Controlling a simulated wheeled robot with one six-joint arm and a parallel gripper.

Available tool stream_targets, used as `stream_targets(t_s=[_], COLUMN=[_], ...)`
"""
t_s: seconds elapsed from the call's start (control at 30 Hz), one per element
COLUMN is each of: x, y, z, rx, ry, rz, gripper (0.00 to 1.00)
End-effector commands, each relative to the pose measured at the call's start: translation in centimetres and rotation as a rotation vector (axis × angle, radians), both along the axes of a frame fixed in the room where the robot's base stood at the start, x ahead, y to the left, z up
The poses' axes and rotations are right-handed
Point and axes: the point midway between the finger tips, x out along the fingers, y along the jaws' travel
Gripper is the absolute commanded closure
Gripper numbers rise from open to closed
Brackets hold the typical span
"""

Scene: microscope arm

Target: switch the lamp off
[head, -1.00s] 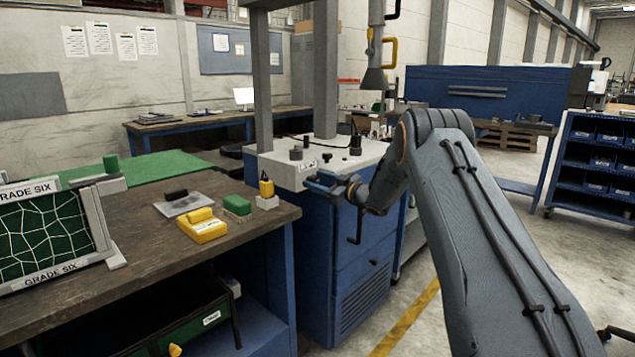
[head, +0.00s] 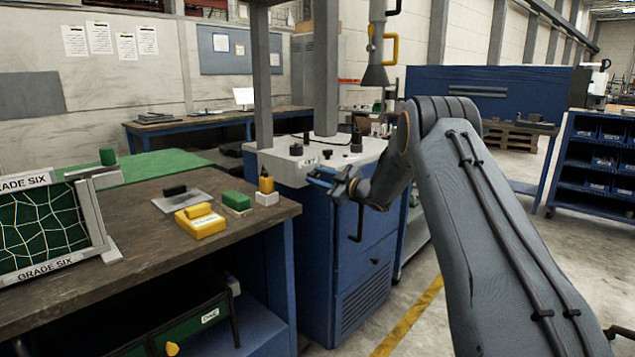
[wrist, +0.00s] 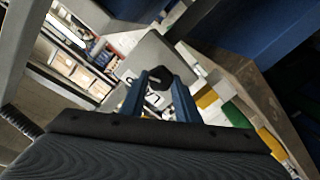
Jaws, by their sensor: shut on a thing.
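My gripper (head: 326,178) is at the upper front edge of a blue cabinet with a white top (head: 340,162). In the wrist view its two blue fingers (wrist: 158,88) stand on either side of a small dark knob (wrist: 159,76) and are closed on it. A pale panel with black markings (wrist: 142,96) lies behind the knob. In the head view the gripper hides this knob. No part in view can be clearly told as the lamp, and I cannot tell whether it is lit.
Dark knobs (head: 356,144) stand on the white top. A grey cone (head: 376,74) hangs on a pipe above. The wooden bench (head: 120,235) at left carries a yellow box (head: 201,221) and a green block (head: 236,201). The floor (head: 415,330) in front of the cabinet is partly clear.

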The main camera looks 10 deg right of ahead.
Motion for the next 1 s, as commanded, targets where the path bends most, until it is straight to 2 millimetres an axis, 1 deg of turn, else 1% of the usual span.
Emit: stream_targets(t_s=[0.07,1.0], x=[0.04,-0.08], y=[0.02,0.16], z=[-0.27,-0.73], rx=[-0.058,-0.767], ry=[-0.042,-0.558], rz=[0.0,0.001], gripper=[0.94,0.94])
